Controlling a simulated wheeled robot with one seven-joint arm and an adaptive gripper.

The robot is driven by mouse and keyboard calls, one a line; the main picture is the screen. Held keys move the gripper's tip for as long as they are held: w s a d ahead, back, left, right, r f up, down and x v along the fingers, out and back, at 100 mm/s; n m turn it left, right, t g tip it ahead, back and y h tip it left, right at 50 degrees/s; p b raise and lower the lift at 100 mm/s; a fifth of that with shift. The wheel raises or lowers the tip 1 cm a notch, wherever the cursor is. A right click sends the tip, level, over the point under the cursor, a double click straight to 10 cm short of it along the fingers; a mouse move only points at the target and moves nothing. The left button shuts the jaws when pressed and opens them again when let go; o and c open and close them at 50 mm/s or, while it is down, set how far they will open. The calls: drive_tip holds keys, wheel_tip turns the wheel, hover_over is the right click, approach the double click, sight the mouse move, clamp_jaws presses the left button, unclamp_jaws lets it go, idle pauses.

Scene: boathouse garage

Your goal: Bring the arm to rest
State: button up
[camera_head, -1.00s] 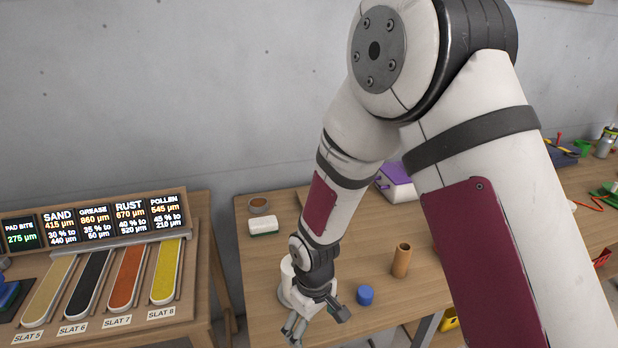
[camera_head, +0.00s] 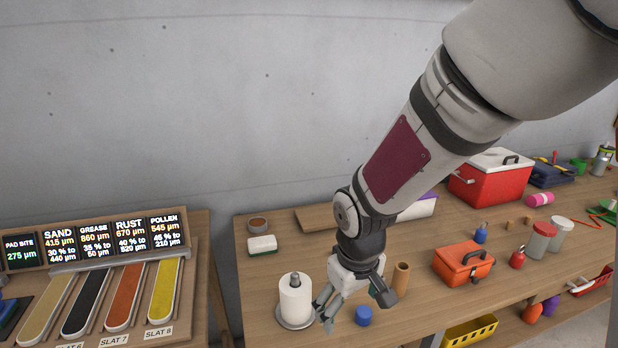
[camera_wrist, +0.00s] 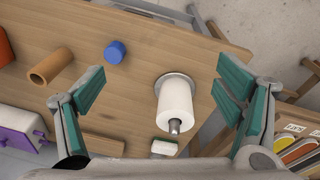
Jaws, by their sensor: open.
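My gripper (camera_head: 357,300) is open and empty, hanging at the end of my arm over the wooden bench (camera_head: 262,285). In the head view it is just right of a white paper roll (camera_head: 295,300) on an upright holder and near a blue cylinder (camera_head: 363,316). The wrist view shows my gripper's two green-padded fingers (camera_wrist: 165,95) spread wide. The paper roll (camera_wrist: 174,101) appears between them there, below the gripper, with nothing held. The blue cylinder (camera_wrist: 115,52) lies toward the left finger.
A brown tube (camera_head: 400,278) stands close to the right of my gripper. The slat stand (camera_head: 118,258) is left, across a gap.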

drive_tip(key=s+d+r+m+t, duration=0.1)
drive_tip(key=s+d+r+m, duration=0.1)
drive_tip(key=s+d+r, duration=0.3)
drive_tip(key=s+d+r+m+t, duration=0.1)
drive_tip(key=s+d+r, duration=0.15)
drive_tip(key=r, duration=0.55)
drive_tip(key=s+d+r+m+t, duration=0.1)
drive_tip(key=s+d+r+m, duration=0.2)
drive_tip(key=s, duration=0.6)
wheel_tip(320, 180, up, 2)
drive_tip(key=shift+s+d+r, duration=0.2)
drive_tip(key=shift+d, duration=0.4)
